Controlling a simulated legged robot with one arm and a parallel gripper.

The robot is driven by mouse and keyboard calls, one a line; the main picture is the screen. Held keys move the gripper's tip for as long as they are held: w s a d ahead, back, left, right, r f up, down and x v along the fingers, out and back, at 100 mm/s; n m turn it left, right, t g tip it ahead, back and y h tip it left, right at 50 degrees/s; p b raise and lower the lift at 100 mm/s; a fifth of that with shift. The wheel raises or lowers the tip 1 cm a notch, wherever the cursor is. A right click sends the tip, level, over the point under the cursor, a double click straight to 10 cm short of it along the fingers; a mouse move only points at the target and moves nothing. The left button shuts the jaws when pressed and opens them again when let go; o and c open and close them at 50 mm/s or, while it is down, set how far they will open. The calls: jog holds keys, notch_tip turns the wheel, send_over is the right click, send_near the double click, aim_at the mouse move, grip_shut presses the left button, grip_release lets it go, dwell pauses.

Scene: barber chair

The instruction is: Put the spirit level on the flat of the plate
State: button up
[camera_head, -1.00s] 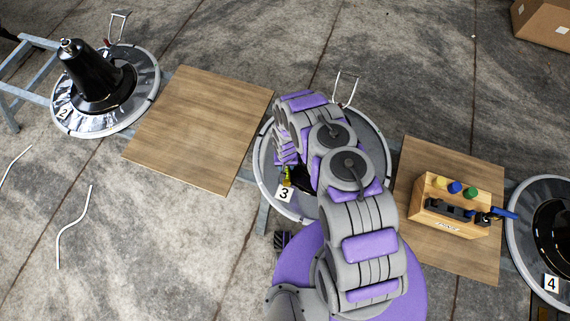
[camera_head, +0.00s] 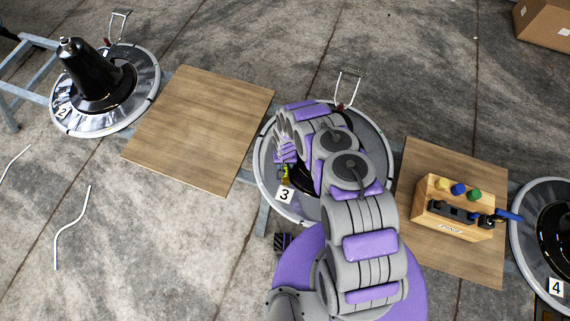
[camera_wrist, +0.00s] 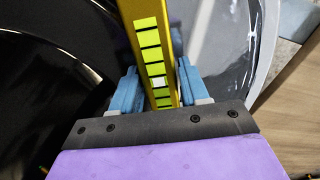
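The plate marked 3 (camera_head: 266,180) is a round grey metal disc with a pale rim in the middle of the head view, largely covered by my arm. Its bare metal also shows in the wrist view (camera_wrist: 222,50). The yellow spirit level (camera_wrist: 151,50) runs between the two blue fingers of my gripper (camera_wrist: 160,88), with a finger against each side. In the head view, a small yellow piece of the level (camera_head: 285,174) shows over the plate, close to the number 3 label. Any gap under the level cannot be told.
A bare wooden board (camera_head: 200,125) lies to the left, and another board (camera_head: 420,160) on the right carries a wooden toolbox (camera_head: 455,222). Plate 2 (camera_head: 140,105) bears a black cone. Plate 4 (camera_head: 525,215) is at the right edge. A thin handle (camera_head: 348,88) stands behind plate 3.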

jog(key=o, duration=0.4)
jog(key=shift+c, duration=0.2)
jog(key=w+d+r+p, duration=0.1)
jog(key=d+r, duration=0.1)
jog(key=r, duration=0.8)
jog(key=w+d+r+h+p, duration=0.1)
jog(key=d+r, duration=0.2)
jog(key=r, duration=0.6)
jog(key=w+d+r+p, duration=0.1)
jog(key=w+d+r, duration=0.1)
jog(key=r, duration=0.8)
jog(key=s+d+r+m, duration=0.1)
jog(key=s+d+r, duration=0.2)
jog(key=r, duration=0.7)
jog(key=s+d+r, duration=0.3)
jog(key=r, duration=0.6)
jog(key=s+d+r+g, duration=0.1)
jog(key=s+d+r, duration=0.2)
jog(key=s+r, duration=1.35)
jog(key=s, duration=0.6)
jog(key=s+r+y, duration=0.1)
jog(key=s+r, duration=0.3)
jog(key=s, duration=0.5)
jog(key=shift+s+g, duration=0.15)
jog(key=shift+g, duration=0.25)
